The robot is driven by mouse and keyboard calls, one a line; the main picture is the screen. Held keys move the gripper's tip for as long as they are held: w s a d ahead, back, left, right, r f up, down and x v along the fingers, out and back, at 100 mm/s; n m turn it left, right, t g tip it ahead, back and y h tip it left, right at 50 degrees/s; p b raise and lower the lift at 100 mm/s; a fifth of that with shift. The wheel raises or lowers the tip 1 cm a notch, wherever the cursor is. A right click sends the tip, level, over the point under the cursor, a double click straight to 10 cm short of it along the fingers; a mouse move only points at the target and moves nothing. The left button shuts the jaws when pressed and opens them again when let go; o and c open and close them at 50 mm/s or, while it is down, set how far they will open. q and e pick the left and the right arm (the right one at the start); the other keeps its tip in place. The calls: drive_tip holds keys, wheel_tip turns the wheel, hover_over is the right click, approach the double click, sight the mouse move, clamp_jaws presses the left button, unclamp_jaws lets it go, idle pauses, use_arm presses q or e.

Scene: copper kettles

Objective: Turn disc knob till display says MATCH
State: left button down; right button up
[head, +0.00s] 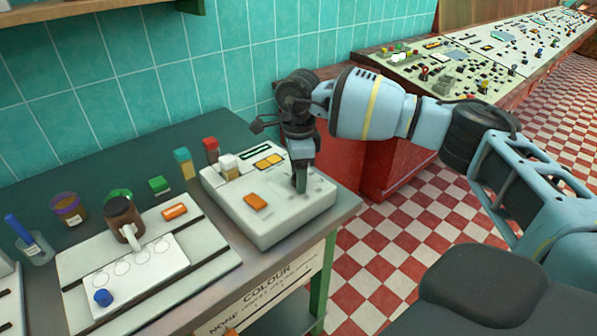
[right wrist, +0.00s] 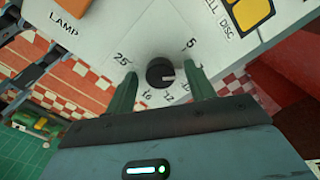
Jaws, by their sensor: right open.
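The white instrument box (head: 283,226) stands at the table's right end. Its small dark display (head: 255,152) is at the back of the top; I cannot read any text on it. In the right wrist view, the round black disc knob (right wrist: 160,73) has a pale pointer mark facing right, with numbers around it, including 25 and 5. My right gripper (head: 301,189) points down at the box top and hides the knob in the head view. Its two green fingers (right wrist: 161,78) are open, one either side of the knob, with gaps visible. My left gripper is out of view.
The box also has an orange button (head: 256,201), yellow buttons (head: 269,161) and a white-capped vial (head: 229,167). A white board (head: 215,250) with a brown jar (head: 121,215) lies to the left.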

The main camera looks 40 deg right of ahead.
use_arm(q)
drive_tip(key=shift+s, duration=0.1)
use_arm(e)
drive_tip(key=shift+c, duration=0.4)
drive_tip(key=c, duration=0.9)
drive_tip(key=shift+r+m+p, duration=0.25)
drive_tip(key=shift+m+p, duration=1.1)
drive_tip(key=shift+m, duration=0.35)
drive_tip(key=m+p, duration=0.1)
drive_tip(key=m, duration=0.1)
drive_tip(key=shift+m+p, duration=0.3)
drive_tip(key=shift+m, duration=0.1)
use_arm(q)
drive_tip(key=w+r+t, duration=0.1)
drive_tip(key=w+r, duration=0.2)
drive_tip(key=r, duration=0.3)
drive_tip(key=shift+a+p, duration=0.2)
drive_tip(key=shift+p, duration=0.2)
use_arm(e)
drive_tip(key=shift+f+m, duration=0.2)
drive_tip(key=shift+m, duration=0.6)
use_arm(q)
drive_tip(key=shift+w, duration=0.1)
use_arm(e)
drive_tip(key=o, duration=1)
drive_tip(key=shift+r, duration=3.85)
